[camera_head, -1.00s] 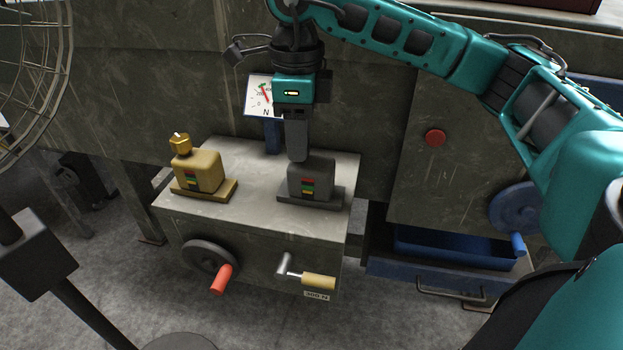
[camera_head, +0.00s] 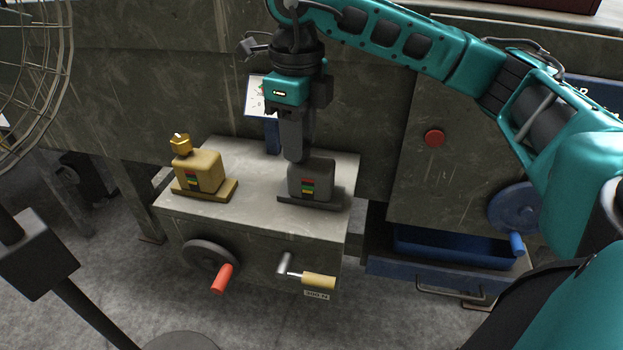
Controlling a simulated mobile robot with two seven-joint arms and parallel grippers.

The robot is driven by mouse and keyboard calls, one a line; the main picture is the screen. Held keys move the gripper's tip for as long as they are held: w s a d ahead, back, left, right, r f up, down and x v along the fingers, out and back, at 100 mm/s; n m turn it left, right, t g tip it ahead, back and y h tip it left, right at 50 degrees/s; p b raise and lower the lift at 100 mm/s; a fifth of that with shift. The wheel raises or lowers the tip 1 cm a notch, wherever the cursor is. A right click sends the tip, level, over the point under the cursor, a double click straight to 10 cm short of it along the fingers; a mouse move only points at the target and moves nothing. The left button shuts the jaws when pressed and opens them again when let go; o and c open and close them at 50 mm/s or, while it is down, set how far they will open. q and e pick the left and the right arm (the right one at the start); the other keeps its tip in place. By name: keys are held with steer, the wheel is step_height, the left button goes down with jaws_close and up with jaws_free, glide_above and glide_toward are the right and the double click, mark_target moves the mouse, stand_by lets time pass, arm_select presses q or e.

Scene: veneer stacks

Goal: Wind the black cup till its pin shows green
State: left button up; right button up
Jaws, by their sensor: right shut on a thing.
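The black cup (camera_head: 311,180) is a dark grey block on a flat base, standing on the pale top of a bench box. Its front carries a small label with red, green and yellow bands. My right gripper (camera_head: 298,155) points down onto the top of this block from above, its fingers shut on the part at the top. That part is hidden by the fingers. I cannot make out a separate pin or its colour. My left gripper is not in view.
A brass-coloured twin block (camera_head: 200,172) with a gold knob stands to the left on the same bench top (camera_head: 250,208). A gauge (camera_head: 257,97) stands behind, partly covered by my gripper. A red-handled wheel (camera_head: 210,257) and a yellow-handled crank (camera_head: 305,277) stick out in front.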

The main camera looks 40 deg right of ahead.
steer(key=shift+m, duration=0.9)
steer(key=o, duration=0.7)
step_height(320, 180, up, 6)
steer(key=p, duration=0.5)
